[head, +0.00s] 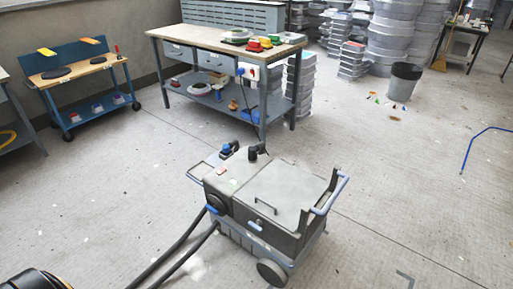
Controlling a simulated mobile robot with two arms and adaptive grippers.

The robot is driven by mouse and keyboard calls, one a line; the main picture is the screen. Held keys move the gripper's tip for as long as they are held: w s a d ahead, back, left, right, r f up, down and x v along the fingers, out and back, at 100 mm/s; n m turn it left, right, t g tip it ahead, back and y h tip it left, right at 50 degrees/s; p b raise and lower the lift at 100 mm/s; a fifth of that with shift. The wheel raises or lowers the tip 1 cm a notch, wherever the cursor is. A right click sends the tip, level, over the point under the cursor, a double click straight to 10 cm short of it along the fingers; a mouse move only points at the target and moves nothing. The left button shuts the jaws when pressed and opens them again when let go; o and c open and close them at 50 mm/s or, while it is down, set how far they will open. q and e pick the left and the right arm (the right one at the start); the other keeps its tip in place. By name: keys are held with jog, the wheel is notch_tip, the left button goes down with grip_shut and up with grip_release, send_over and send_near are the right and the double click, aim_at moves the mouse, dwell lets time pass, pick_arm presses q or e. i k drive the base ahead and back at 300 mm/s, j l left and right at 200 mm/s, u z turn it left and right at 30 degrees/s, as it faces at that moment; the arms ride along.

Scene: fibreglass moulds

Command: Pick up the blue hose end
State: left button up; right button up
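A thin blue hose-like line (480,137) lies on the floor at the right. It bends, and one end (462,172) points toward the bottom of the picture; the other runs to the right edge. A grey wheeled machine (285,190) stands in the middle, with blue handles and a blue fitting (226,151) on top. Two dark hoses (178,252) run from its left side, which has a blue ring (212,209), to the lower left. I cannot tell for sure which blue part is the hose end.
A workbench (215,38) with coloured items stands behind the machine. A blue-framed cart (85,72) is at the left. A dark bin (403,82) and stacked grey moulds (390,35) are at the back right. A dark rounded object (35,280) is at bottom left. The right floor is mostly open.

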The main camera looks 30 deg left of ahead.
aim_at(226, 147)
jog(key=i+j+z, duration=0.25)
jog(key=j, duration=0.55)
jog(key=j+z, duration=0.3)
jog(key=j, duration=0.45)
jog(key=i+j+z, duration=0.1)
jog(key=j+z, duration=0.15)
jog(key=j, duration=0.6)
